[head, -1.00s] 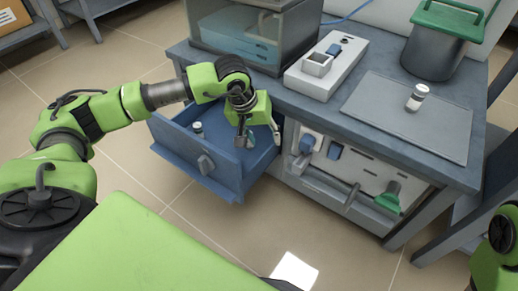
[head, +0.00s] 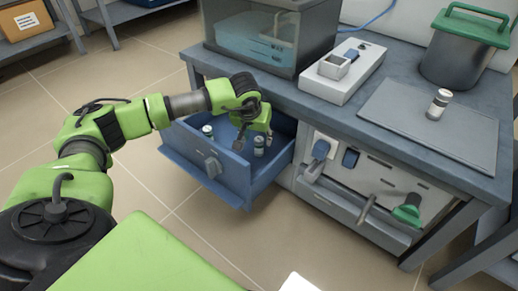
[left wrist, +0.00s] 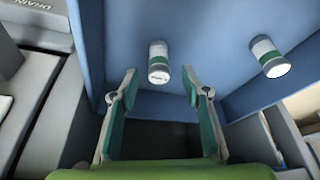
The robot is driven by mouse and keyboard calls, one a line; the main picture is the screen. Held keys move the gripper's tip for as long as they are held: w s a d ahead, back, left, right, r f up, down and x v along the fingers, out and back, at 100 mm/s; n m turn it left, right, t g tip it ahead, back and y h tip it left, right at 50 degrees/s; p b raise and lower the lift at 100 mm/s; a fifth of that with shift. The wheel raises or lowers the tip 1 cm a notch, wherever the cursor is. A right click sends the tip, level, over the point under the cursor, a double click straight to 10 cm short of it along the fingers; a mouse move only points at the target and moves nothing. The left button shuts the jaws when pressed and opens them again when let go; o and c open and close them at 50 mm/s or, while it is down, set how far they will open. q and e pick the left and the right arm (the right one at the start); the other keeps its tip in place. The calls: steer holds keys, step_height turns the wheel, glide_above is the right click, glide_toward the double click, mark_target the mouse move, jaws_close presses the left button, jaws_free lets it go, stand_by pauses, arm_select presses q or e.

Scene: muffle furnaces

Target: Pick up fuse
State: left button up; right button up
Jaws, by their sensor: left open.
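An open blue drawer (head: 226,180) holds two small white fuses with green bands. One fuse (head: 259,146) is by my left gripper (head: 255,139); the other fuse (head: 207,131) stands further left. In the left wrist view, my open left gripper (left wrist: 159,86) points at the nearer fuse (left wrist: 158,62), which appears between and just beyond the fingertips. I see no contact. The other fuse (left wrist: 268,57) is off to the right there. A similar white fuse (head: 438,104) stands on the bench top. My right gripper is out of view.
The drawer's walls enclose the space around my gripper. A glass-fronted box (head: 265,35), a white device (head: 343,70) and a grey pot with a green lid (head: 463,55) stand on the bench. A panel with a green handle (head: 408,210) is right of the drawer.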

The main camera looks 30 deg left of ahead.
mark_target(259, 141)
arm_select(q)
steer(key=b+x, duration=0.4)
steer(key=shift+d, duration=0.1)
steer(key=shift+w+f+b, duration=0.2)
steer(key=shift+f+b, duration=0.1)
steer(key=shift+f, duration=0.2)
steer(key=shift+r, duration=0.1)
jaws_close()
